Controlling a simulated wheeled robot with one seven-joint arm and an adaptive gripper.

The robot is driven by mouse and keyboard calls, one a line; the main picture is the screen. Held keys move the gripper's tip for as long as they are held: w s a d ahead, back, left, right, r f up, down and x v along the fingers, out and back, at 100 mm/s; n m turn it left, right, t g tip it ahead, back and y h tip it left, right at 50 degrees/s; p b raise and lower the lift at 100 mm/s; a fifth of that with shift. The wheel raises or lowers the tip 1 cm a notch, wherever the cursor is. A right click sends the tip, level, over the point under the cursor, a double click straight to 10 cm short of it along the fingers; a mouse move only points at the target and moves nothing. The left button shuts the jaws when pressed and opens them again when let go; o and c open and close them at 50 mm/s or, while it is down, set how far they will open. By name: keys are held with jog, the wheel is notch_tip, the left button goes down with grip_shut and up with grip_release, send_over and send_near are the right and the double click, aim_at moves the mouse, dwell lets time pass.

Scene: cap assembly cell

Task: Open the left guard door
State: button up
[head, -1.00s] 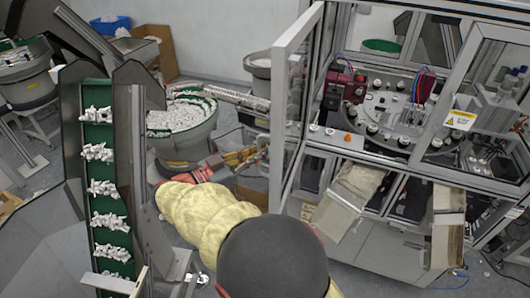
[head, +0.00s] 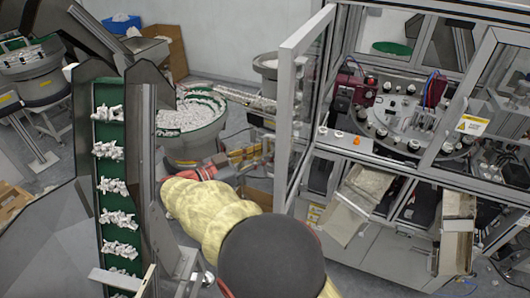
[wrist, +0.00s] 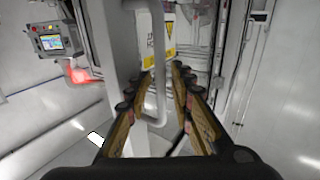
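The left guard door (head: 285,110), a grey-framed clear panel, stands at an angle out from the machine's front, so it looks swung open. The opening beside it shows the machine's inside. My gripper (head: 257,152) is at the door's near, left edge, beyond my yellow-covered arm. In the wrist view my gripper (wrist: 164,76) has its two fingers apart, one on each side of the pale, bar-shaped door handle (wrist: 156,100). The handle runs upright between them, close to the left finger. I cannot tell whether a finger touches it.
The machine (head: 390,165) with its round table (head: 408,122) stands at right, with two chutes (head: 360,205) below. A bowl feeder (head: 190,130) stands left of the door. A green-belted elevator (head: 112,190) stands at near left. Some floor shows between feeder and door.

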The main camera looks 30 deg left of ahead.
jog(key=v, duration=1.2)
jog(key=shift+f, duration=0.1)
dwell(0.4)
